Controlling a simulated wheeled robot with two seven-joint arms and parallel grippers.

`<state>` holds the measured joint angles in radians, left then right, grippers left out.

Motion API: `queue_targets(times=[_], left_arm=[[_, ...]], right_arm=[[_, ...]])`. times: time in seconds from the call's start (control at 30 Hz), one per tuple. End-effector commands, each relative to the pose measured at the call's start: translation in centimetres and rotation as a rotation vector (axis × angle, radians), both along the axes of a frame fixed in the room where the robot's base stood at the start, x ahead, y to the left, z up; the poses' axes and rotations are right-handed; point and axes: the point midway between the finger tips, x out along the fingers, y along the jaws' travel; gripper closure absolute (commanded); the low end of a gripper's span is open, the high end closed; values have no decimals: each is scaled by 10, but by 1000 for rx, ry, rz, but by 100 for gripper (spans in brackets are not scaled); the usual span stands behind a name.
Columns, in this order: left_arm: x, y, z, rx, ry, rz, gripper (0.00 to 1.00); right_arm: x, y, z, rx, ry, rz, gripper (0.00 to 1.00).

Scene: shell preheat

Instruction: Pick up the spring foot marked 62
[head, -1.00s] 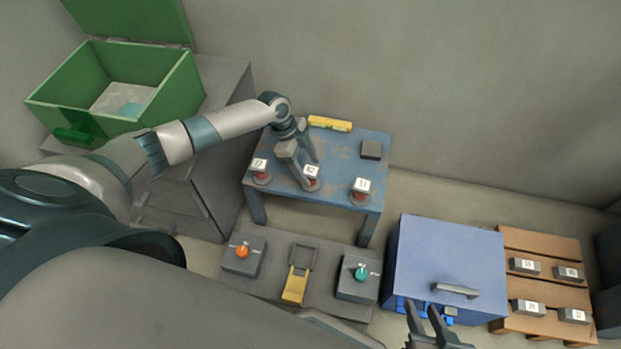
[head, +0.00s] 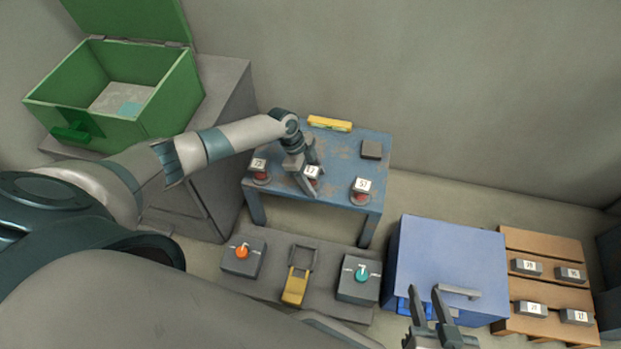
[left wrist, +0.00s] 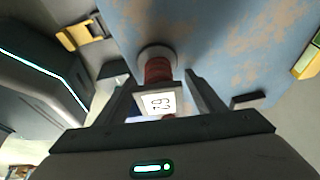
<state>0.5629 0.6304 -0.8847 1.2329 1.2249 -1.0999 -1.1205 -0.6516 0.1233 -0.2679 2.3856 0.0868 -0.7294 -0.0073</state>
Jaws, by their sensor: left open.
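The spring foot marked 62 (head: 312,172) stands upright on the blue table (head: 325,147), in the middle of a row of three marked feet. The left wrist view shows its red body and its white label (left wrist: 160,103), which appears upside down there. My left gripper (head: 312,187) is open at this foot, its fingers on either side of it in the left wrist view. I cannot tell whether they touch it. My right gripper (head: 430,305) is open and empty in front of the blue box.
Another foot (head: 260,166) stands to the left and a third (head: 361,186) to the right on the table. A yellow bar (head: 330,124) and a grey block (head: 372,149) lie behind. The blue box (head: 445,260) and a wooden rack (head: 540,250) are at right.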

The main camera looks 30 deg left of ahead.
Motion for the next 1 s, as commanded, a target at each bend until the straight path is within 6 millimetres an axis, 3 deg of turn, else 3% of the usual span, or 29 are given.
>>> queue_targets(times=[0.5,0.73,1.0], left_arm=[[0,-1,-2,0,-1,-1,38],[0,-1,-2,0,-1,-1,91],[1,-1,-1,0,-1,-1,91]], right_arm=[[1,1,1,1,-8,1,69],[1,1,1,1,-7,1,69],[1,0,1,1,-7,1,69]])
